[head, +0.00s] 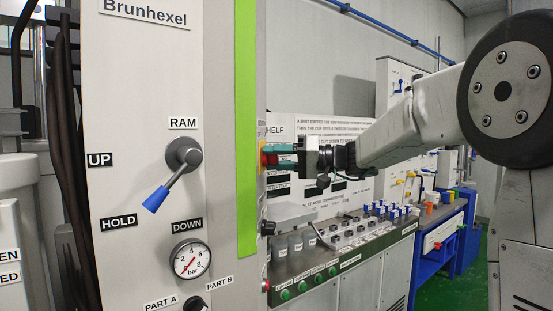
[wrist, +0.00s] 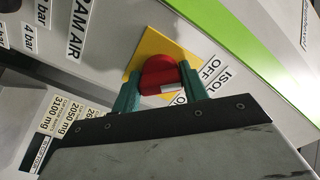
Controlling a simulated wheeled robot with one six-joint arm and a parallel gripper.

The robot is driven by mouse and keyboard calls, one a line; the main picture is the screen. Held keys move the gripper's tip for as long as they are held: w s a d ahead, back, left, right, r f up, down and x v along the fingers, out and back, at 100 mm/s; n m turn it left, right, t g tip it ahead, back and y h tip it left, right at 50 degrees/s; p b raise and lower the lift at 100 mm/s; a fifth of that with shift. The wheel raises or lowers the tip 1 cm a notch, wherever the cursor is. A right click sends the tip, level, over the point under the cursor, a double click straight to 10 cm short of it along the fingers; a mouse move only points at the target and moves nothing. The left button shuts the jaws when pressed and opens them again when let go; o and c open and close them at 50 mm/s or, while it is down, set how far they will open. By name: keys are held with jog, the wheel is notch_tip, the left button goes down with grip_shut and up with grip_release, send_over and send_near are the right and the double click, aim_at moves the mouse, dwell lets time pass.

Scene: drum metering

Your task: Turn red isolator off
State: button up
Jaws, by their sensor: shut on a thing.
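The red isolator (wrist: 158,73) is a round red knob on a yellow plate (wrist: 153,43), seen in the wrist view. A label beside it reads "ISOL" and "OFF", partly hidden. My gripper (wrist: 160,82) has its green fingers on either side of the knob and is shut on it. In the head view my gripper (head: 284,153) reaches in from the right to the side face of the Brunhexel cabinet. A bit of the red isolator (head: 265,157) shows there at the fingertips. The knob's exact angle is hard to tell.
The cabinet front (head: 140,70) carries a RAM lever (head: 168,180) with a blue grip and a pressure gauge (head: 191,259). Below my arm is a bench (head: 345,255) with green buttons, jars and blue-topped parts. A white sign board (head: 320,125) stands behind.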

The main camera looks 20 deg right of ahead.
dwell(0.3)
jog(key=o, duration=1)
jog(key=shift+v, duration=3.9)
jog(key=shift+w+d, duration=0.1)
